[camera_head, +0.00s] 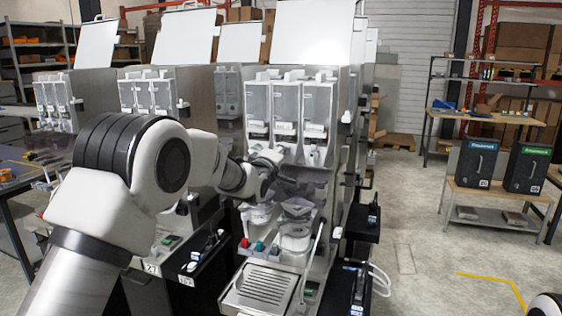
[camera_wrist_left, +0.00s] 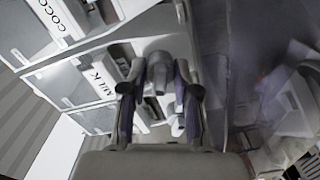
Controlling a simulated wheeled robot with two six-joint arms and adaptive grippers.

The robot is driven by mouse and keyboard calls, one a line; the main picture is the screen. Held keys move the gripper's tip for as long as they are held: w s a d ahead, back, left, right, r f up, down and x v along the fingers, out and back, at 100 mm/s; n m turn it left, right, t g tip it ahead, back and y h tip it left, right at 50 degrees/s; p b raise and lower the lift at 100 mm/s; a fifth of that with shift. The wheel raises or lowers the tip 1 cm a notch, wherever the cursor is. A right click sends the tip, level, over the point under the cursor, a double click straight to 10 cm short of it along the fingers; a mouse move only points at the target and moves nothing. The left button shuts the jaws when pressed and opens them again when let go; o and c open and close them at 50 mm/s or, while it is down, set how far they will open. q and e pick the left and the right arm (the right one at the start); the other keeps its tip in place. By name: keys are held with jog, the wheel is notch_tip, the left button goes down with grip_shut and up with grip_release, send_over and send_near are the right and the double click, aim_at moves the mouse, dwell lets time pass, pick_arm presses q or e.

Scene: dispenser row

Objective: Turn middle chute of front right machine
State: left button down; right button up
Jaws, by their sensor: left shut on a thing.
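The front right machine (camera_head: 300,90) stands in the middle of the head view, with three clear canisters side by side. Its middle canister (camera_head: 285,103) also shows in the left wrist view with a "MILK" label (camera_wrist_left: 101,82). My left gripper (camera_head: 279,153) is below the middle canister, partly hidden by my own wrist. In the left wrist view my left gripper (camera_wrist_left: 158,92) has its two fingers on either side of the grey middle chute (camera_wrist_left: 158,66) and is shut on it. The chute's exact angle is hard to tell. My right gripper is not in view.
Below are a mixing bowl area (camera_head: 295,232), coloured buttons (camera_head: 259,246) and a drip tray (camera_head: 262,284). Similar machines (camera_head: 150,95) stand to the left. Two dark boxes (camera_head: 474,165) sit on a bench at right. The floor between is open.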

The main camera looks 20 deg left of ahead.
pick_arm(q)
jog(key=n+b, duration=0.1)
jog(key=n, duration=0.3)
jog(key=shift+f+n, duration=0.15)
jog(key=shift+n, duration=0.15)
jog(key=shift+n+b, duration=0.55)
jog(key=shift+n, duration=2.05)
jog(key=shift+f, duration=0.1)
jog(key=c, duration=1.2)
grip_release()
jog(key=s, duration=1.2)
jog(key=shift+a, duration=0.2)
